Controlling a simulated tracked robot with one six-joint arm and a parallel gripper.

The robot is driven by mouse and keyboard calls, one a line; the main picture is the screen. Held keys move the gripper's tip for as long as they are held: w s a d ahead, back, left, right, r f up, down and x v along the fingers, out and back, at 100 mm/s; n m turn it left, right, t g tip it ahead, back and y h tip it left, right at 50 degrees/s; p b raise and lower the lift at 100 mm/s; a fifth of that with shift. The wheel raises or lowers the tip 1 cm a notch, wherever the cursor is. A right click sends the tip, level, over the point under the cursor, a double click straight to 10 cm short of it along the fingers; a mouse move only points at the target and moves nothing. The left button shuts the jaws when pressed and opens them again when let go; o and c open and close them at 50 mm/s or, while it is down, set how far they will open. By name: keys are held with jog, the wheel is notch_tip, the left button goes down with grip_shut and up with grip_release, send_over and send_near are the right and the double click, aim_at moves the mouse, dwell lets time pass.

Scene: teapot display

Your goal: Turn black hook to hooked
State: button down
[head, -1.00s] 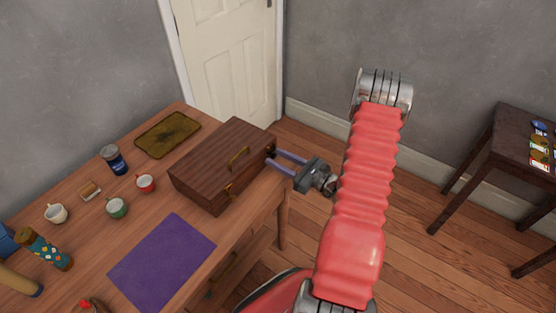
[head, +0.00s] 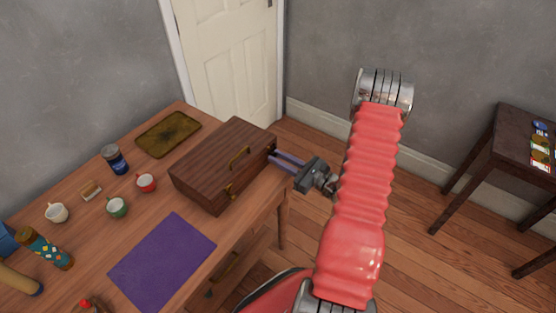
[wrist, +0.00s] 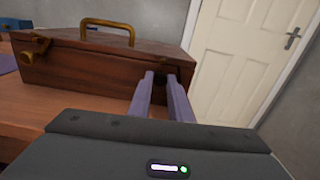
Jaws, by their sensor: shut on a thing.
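A dark brown wooden box (head: 215,165) stands shut near the right edge of the table, with a brass handle (head: 238,158) on its lid. It also fills the upper left of the wrist view (wrist: 90,68). My gripper (head: 273,157) reaches the box's right end from the right, with its two purple-grey fingers close together. In the wrist view my gripper (wrist: 160,78) is shut on the small black hook (wrist: 160,81) at the right of the box front. The fingers mostly hide the hook, so I cannot tell its angle.
A brass latch (head: 228,191) is on the box's left front. The wooden table (head: 255,205) also holds a purple mat (head: 163,262), a dark tray (head: 168,135), a blue jar (head: 115,159) and several cups. A dark side table (head: 490,150) stands far right. Floor between is clear.

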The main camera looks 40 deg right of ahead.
jog(key=shift+s+a, duration=0.1)
jog(key=n, duration=0.6)
jog(key=shift+f+n, duration=0.1)
jog(key=shift+n, duration=0.2)
jog(key=n, duration=0.5)
jog(key=shift+n, duration=0.4)
jog(key=shift+f, duration=0.1)
jog(key=c, duration=2)
grip_release()
jog(key=o, duration=0.4)
jog(key=shift+c, duration=0.2)
jog(key=shift+r, duration=0.2)
